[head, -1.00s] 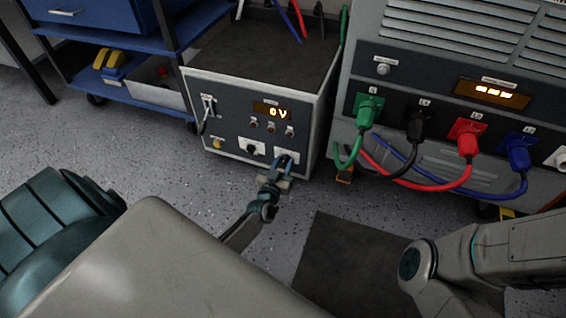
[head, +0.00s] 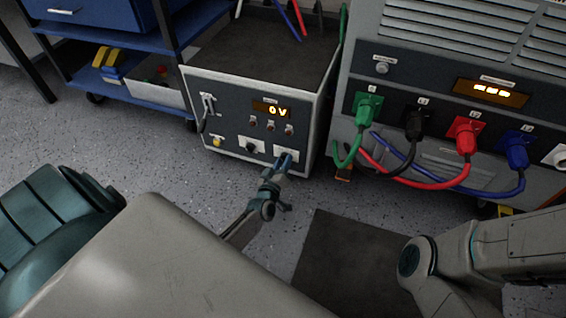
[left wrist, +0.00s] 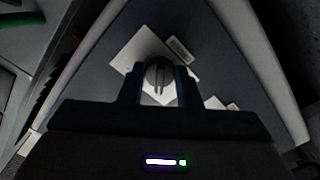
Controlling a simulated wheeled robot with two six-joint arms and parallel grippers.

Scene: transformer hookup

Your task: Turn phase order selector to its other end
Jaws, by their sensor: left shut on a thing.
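The phase order selector is a round grey knob with a raised ridge on a white plate. In the left wrist view the knob (left wrist: 160,76) sits between my left gripper's fingers (left wrist: 159,88), which are shut on it. In the head view my left gripper (head: 285,160) reaches the white plate (head: 280,150) at the lower right of the grey box's front panel (head: 235,125). The fingers mostly hide the knob there, so its exact setting is hard to read. My right arm shows at the lower right; its gripper is out of view.
A black knob (head: 252,147) sits left of the selector. The panel also has a lever (head: 207,108), a yellow button (head: 217,142) and a display reading 0 V (head: 272,110). A larger cabinet with green, black, red and blue plugged cables (head: 440,185) stands at right.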

